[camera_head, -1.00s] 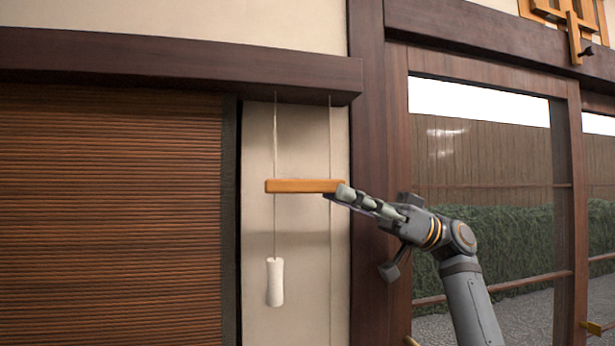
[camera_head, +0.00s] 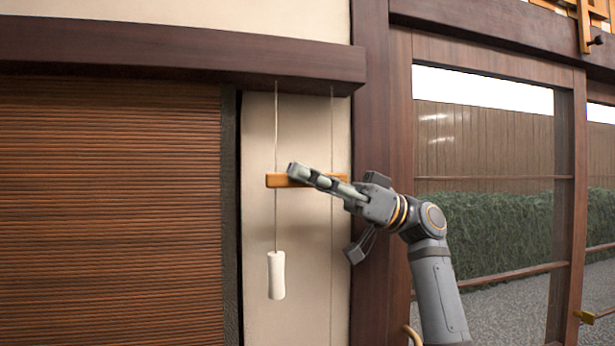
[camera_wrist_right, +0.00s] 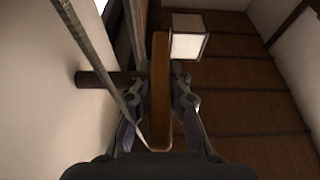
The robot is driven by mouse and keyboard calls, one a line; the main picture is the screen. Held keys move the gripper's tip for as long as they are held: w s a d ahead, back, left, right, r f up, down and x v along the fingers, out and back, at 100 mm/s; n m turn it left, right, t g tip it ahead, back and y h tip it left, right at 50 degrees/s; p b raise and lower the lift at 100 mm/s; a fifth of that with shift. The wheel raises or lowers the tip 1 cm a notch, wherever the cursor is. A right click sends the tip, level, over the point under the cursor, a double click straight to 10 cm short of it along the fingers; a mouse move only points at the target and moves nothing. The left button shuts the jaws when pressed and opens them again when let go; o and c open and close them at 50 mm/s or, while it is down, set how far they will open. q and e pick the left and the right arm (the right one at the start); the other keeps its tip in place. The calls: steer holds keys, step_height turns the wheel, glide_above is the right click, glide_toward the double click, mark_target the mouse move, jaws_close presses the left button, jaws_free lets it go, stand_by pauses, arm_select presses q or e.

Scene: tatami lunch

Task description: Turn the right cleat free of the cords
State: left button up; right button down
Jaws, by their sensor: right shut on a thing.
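The right cleat, a light wooden bar (camera_head: 275,181), lies level against the pale wall. Two thin cords hang by it: a left cord (camera_head: 276,130) and a right cord (camera_head: 332,130). My right gripper (camera_head: 294,170) reaches across the bar from the right and hides much of its middle. In the wrist view the bar (camera_wrist_right: 160,60) runs between the two fingers, and the gripper is shut on it. A cord (camera_wrist_right: 95,60) slants past the bar's near end there; whether it is looped on it I cannot tell. My left gripper is not in view.
A white cord pull (camera_head: 276,275) hangs below the bar. A slatted blind (camera_head: 110,210) is at left, under a dark beam (camera_head: 180,58). A dark post (camera_head: 370,130) stands right of the wall panel. A dark peg (camera_wrist_right: 105,78) juts from the wall.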

steer(key=shift+r+h+p, duration=0.2)
steer(key=shift+h+p, duration=0.5)
steer(key=shift+p, duration=0.15)
steer(key=t+h+p, duration=0.1)
steer(key=h+p, duration=0.2)
steer(key=p, duration=0.1)
steer(key=shift+a, duration=0.1)
steer(key=shift+f+h+p, duration=0.1)
steer(key=shift+h+p, duration=0.8)
steer(key=shift+p, duration=0.25)
steer(key=shift+f+h+p, duration=0.15)
steer(key=shift+h+p, duration=0.2)
steer(key=shift+h, duration=0.05)
steer(key=c, duration=1.3)
jaws_free()
